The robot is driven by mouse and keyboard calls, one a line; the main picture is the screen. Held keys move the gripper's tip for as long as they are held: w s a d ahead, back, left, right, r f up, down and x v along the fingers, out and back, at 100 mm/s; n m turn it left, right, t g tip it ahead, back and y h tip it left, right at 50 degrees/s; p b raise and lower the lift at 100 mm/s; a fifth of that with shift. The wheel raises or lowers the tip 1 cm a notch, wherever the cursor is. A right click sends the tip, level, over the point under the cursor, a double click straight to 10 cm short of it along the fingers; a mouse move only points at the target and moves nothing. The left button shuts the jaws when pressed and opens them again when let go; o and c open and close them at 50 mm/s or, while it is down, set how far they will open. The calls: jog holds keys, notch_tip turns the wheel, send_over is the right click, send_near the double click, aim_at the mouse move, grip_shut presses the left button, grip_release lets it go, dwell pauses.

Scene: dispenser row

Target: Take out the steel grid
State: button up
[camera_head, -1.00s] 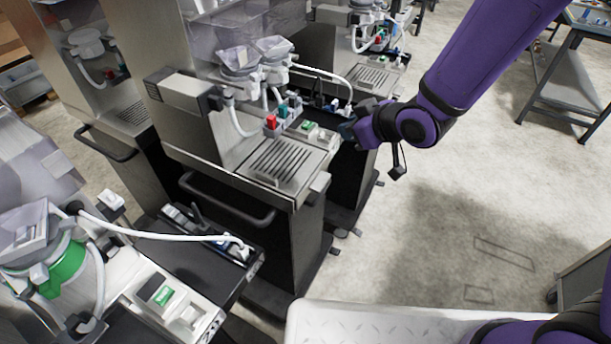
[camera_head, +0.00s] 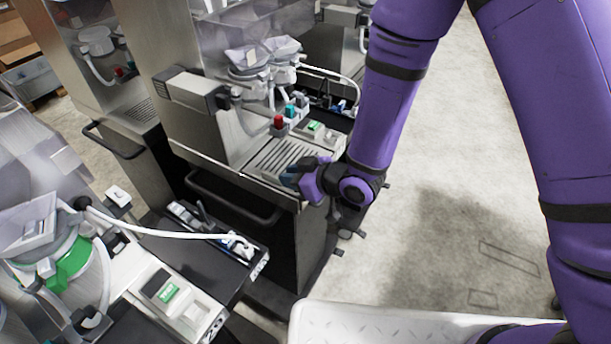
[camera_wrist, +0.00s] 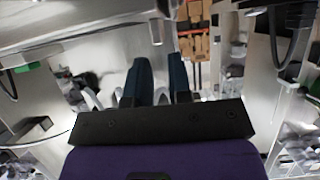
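The steel grid (camera_head: 278,158), a slotted metal plate, lies flat in the front ledge of the middle dispenser. My gripper (camera_head: 290,176) is at the front right of this grid, close to the ledge's front edge. The wrist and fingers hide the grid's right front corner. In the wrist view the two dark blue fingers of my gripper (camera_wrist: 164,78) stand apart with a gap between them, and nothing is seen held. The head view does not show whether the fingertips touch the ledge.
A black bar handle (camera_head: 232,202) runs below the ledge. Another dispenser with a white hose (camera_head: 160,233) stands at front left. Floor to the right is clear.

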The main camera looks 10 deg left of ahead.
aim_at(273, 175)
jog(key=shift+x, duration=2.7)
grip_shut()
jog(key=shift+r, duration=0.75)
jog(key=shift+r, duration=0.3)
